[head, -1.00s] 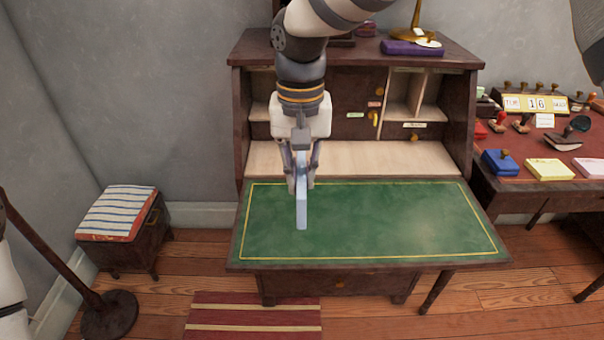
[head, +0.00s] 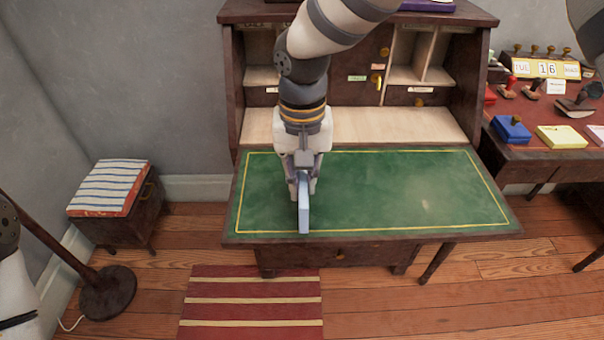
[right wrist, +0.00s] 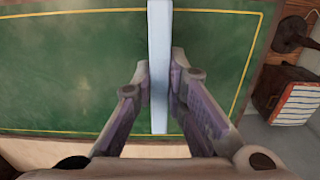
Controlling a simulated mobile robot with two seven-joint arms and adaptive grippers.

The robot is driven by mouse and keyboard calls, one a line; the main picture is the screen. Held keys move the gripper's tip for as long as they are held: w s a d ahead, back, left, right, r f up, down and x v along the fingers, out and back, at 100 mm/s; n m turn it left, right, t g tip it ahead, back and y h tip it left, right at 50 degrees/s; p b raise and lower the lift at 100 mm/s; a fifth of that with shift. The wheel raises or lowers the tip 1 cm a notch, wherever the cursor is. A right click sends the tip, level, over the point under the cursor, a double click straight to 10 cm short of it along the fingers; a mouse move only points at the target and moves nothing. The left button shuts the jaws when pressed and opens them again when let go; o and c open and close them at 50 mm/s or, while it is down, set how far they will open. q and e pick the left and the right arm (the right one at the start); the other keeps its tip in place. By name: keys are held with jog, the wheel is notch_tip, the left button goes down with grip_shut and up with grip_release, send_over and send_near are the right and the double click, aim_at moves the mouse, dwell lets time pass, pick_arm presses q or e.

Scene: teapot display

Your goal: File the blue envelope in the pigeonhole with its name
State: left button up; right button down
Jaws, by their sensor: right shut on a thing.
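My right gripper (head: 304,190) is shut on the blue envelope (head: 304,215), a thin pale-blue slab held upright and seen nearly edge-on over the green desk top. In the right wrist view the envelope (right wrist: 160,70) stands between the two fingers of the gripper (right wrist: 161,85). No name can be read on it. The pigeonholes (head: 405,74) are in the upper part of the desk, behind the gripper. Small labels, such as a green one (head: 357,78) and a pale one (head: 420,89), are too small to read. My left gripper is out of view.
The green writing surface (head: 420,190) is clear. My right arm hides part of the pigeonholes. A side table (head: 545,148) with stamps and coloured pads stands at the right. A striped stool (head: 110,190) and a lamp base (head: 108,292) are at the left.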

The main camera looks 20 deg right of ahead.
aim_at(303, 180)
jog(key=shift+r, duration=0.1)
jog(key=c, duration=1.5)
grip_release()
jog(key=shift+c, duration=0.2)
notch_tip(303, 180, up, 12)
